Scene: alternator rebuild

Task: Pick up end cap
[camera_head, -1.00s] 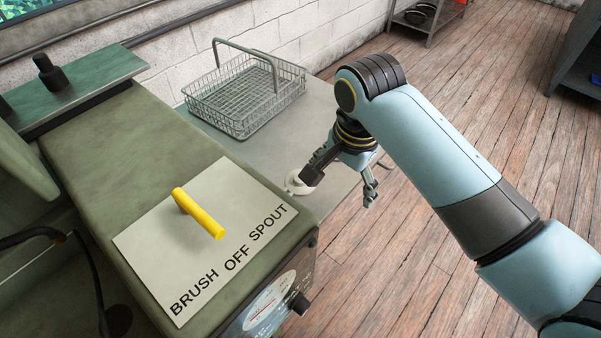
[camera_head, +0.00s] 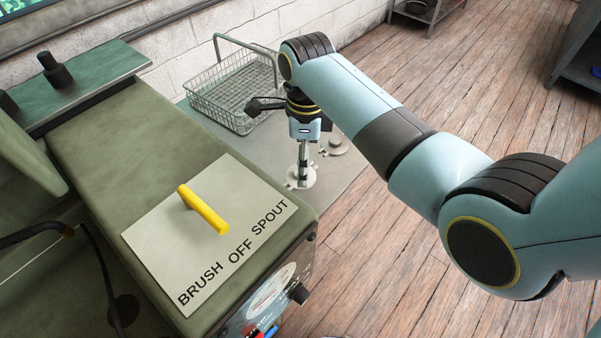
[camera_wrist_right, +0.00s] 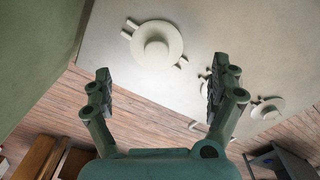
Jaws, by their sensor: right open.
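A pale round end cap (camera_head: 301,178) with a raised centre and small lugs lies on the grey table, beside the green machine. In the right wrist view this end cap (camera_wrist_right: 157,45) lies beyond my fingertips, roughly centred between them. A second pale lugged disc (camera_head: 336,147) lies farther right, and it also shows in the wrist view (camera_wrist_right: 267,108). My right gripper (camera_head: 303,165) points down over the first cap; its spread, empty fingers show in the wrist view (camera_wrist_right: 162,75). The head view does not show clearly whether the fingers touch the cap. My left gripper is not in view.
A wire basket (camera_head: 228,98) with a raised handle stands behind my right gripper. The green machine (camera_head: 120,165) with a lettered plate (camera_head: 165,245) and yellow handle (camera_head: 203,210) rises left of the cap. The table's right edge drops to a wooden floor.

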